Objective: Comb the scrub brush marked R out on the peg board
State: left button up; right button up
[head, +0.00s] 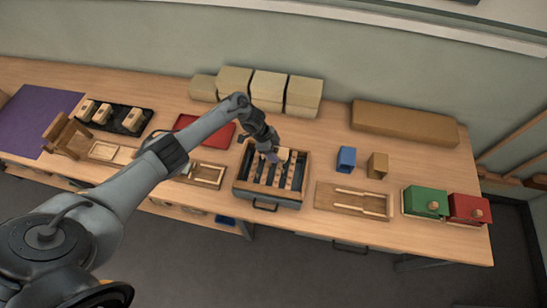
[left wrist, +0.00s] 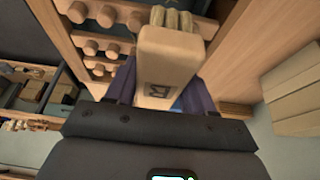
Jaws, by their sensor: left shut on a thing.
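The scrub brush marked R (left wrist: 165,62) is a pale wooden block with a dark letter on its face and tan bristle bundles at its far end. My left gripper (left wrist: 160,90) is shut on it, with one dark finger on each side. In the head view my left gripper (head: 273,157) is over the far part of the peg board (head: 268,199), a wooden box with rows of pegs. In the left wrist view the peg rows (left wrist: 108,17) lie beside the brush's bristle end. I cannot tell whether the bristles touch the pegs. My right gripper is not in view.
A black tray (head: 128,112) with several brush-like blocks stands at the left, near a purple mat (head: 40,118). A red tray (head: 205,133) lies left of the peg board. Blue (head: 346,159), tan (head: 377,165), green (head: 424,201) and red (head: 468,208) blocks or boxes stand at the right.

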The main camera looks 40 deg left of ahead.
pick_arm(q)
jog(key=shift+w+a+r, duration=0.1)
jog(key=shift+w+a, duration=0.05)
jog(key=shift+w, duration=0.2)
jog(key=shift+r+p, duration=0.75)
jog(key=shift+r, duration=0.25)
jog(key=shift+r+p, duration=1.9)
jog(key=shift+r, duration=0.15)
jog(key=o, duration=0.4)
jog(key=shift+c, duration=1.2)
jog(key=shift+f, duration=0.1)
